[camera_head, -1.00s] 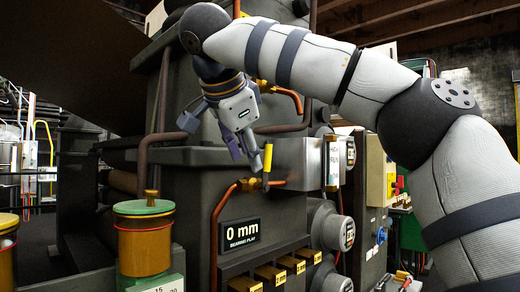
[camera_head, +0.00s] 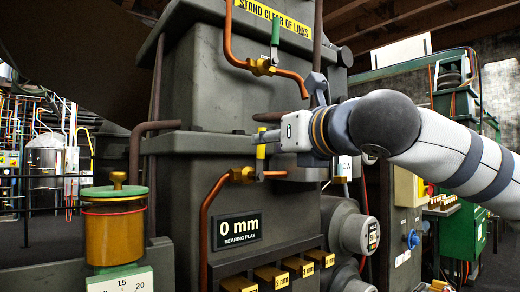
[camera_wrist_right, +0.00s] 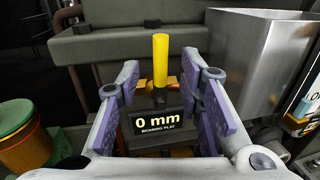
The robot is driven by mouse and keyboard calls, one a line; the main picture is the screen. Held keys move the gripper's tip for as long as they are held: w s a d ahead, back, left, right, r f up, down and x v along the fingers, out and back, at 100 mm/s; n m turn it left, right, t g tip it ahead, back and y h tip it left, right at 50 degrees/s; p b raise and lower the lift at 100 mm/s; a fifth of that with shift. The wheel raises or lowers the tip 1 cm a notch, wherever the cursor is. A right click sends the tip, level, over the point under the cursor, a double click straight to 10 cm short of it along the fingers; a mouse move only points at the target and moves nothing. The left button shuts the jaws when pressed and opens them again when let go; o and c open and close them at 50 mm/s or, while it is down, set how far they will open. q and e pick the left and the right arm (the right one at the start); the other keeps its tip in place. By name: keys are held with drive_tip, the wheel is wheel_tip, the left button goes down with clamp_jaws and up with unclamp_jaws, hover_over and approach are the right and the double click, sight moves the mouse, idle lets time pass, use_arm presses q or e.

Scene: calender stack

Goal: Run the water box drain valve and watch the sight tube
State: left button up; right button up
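A brass valve (camera_head: 243,175) with an upright yellow lever (camera_head: 261,152) sits on a copper pipe on the grey housing. A second brass valve (camera_head: 262,67) with a green lever (camera_head: 275,35) sits higher up. No label shows which is the water box drain valve. My right gripper (camera_head: 264,136) comes in from the right at the top of the yellow lever. In the right wrist view its fingers (camera_wrist_right: 158,80) are apart, with the yellow lever (camera_wrist_right: 160,60) between them in the picture; contact is not visible. I cannot make out the sight tube. My left gripper is out of view.
A "0 mm bearing play" display (camera_head: 239,230) is below the yellow-lever valve. Several brass blocks (camera_head: 272,276) line the ledge under it. A round gauge (camera_head: 361,234) projects at the right. An amber cup with a green lid (camera_head: 113,222) stands at the left.

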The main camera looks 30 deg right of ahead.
sight(261, 163)
drive_tip(key=w, duration=0.5)
drive_tip(key=shift+d, duration=0.3)
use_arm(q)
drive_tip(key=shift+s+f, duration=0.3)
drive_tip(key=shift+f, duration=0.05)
use_arm(e)
drive_tip(key=shift+s, duration=0.1)
drive_tip(key=shift+c, duration=0.6)
clamp_jaws()
